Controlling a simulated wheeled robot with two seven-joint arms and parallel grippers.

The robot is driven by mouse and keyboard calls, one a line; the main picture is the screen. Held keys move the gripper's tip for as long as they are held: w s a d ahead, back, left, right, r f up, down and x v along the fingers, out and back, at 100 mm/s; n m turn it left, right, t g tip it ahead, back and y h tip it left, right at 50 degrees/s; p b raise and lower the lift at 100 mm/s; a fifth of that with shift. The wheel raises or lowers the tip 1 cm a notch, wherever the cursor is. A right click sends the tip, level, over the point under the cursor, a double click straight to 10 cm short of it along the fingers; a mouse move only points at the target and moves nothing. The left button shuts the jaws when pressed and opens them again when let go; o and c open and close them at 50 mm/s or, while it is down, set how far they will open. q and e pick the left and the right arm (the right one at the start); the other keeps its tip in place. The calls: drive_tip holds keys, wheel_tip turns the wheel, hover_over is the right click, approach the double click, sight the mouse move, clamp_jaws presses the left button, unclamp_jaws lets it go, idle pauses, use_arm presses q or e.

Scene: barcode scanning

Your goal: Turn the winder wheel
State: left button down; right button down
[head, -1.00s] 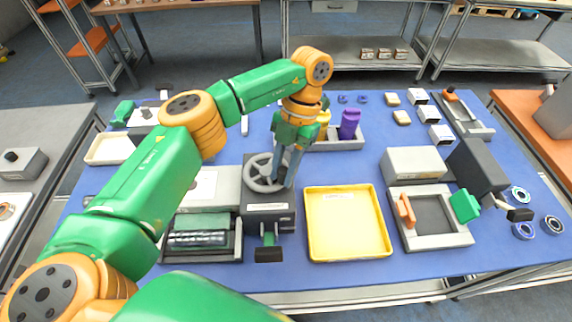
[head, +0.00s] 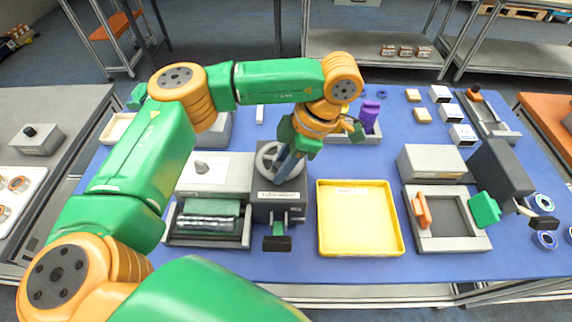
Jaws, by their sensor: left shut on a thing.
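The winder wheel (head: 264,160) is a grey spoked ring on top of a dark grey winder box (head: 265,211) with a label on its front face, left of the yellow tray. My left gripper (head: 281,178) reaches down onto the wheel's right side from the upper right, its fingers tilted. It is shut on the wheel's rim or handle; the fingers hide the exact contact. A green and black lever (head: 277,240) sticks out at the box's front. My right gripper is not in view.
An empty yellow tray (head: 322,240) lies right of the winder. A grey machine with a green cover (head: 212,207) stands directly left. A grey frame with an orange handle (head: 421,210) and a dark stand (head: 500,168) are further right. Blue tabletop shows in front.

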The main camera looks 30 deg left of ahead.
use_arm(q)
drive_tip(key=shift+s+a+m, duration=0.15)
drive_tip(key=shift+a+m, duration=0.05)
drive_tip(key=shift+m, duration=0.3)
drive_tip(key=c, duration=0.9)
unclamp_jaws()
drive_tip(key=shift+c, duration=0.2)
drive_tip(key=v, duration=0.7)
drive_tip(key=shift+s, duration=0.15)
drive_tip(key=shift+a, duration=0.1)
